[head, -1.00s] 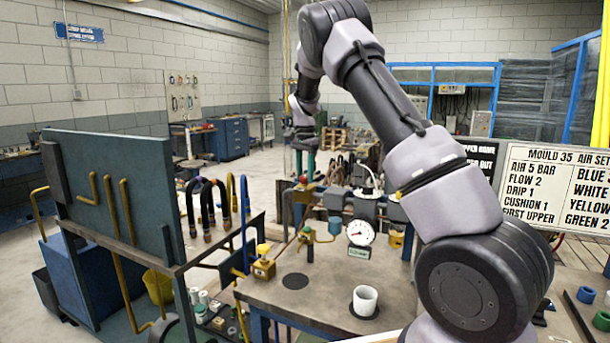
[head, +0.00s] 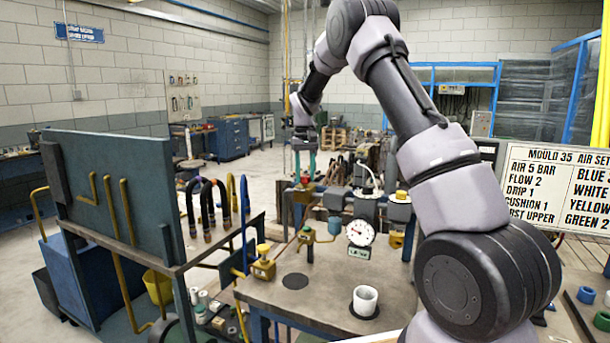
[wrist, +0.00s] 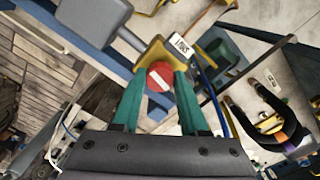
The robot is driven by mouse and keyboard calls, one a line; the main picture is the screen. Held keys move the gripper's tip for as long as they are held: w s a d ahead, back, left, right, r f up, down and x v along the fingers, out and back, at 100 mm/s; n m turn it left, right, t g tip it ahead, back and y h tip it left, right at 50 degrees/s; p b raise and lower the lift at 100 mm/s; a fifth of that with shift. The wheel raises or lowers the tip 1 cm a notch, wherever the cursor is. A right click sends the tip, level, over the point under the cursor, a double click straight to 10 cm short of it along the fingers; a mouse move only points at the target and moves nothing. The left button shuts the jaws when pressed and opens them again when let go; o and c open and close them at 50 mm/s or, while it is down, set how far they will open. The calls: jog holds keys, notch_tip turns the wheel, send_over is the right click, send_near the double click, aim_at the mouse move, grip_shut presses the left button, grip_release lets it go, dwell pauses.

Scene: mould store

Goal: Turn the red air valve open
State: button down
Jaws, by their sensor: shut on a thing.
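The red air valve is a round red knob (wrist: 160,77) with a white bar across its face, set on a yellow fitting (wrist: 150,54). In the wrist view the knob sits between the two green fingertips of my gripper (wrist: 160,84), which is shut on it. The white bar slants across the knob. A small white tag (wrist: 183,45) with dark letters is beside the fitting. In the head view my gripper (head: 305,172) points down behind the bench fittings; a small red spot of the knob (head: 305,181) shows at its tips.
A white round gauge (head: 360,233) with a small sign below it stands on the bench (head: 325,288). A white cup (head: 365,300) is at the front. A settings board (head: 560,190) is at right.

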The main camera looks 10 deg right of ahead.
jog(key=shift+n, duration=0.8)
jog(key=shift+c, duration=2.2)
grip_release()
jog(key=shift+r, duration=0.1)
notch_tip(320, 180, up, 11)
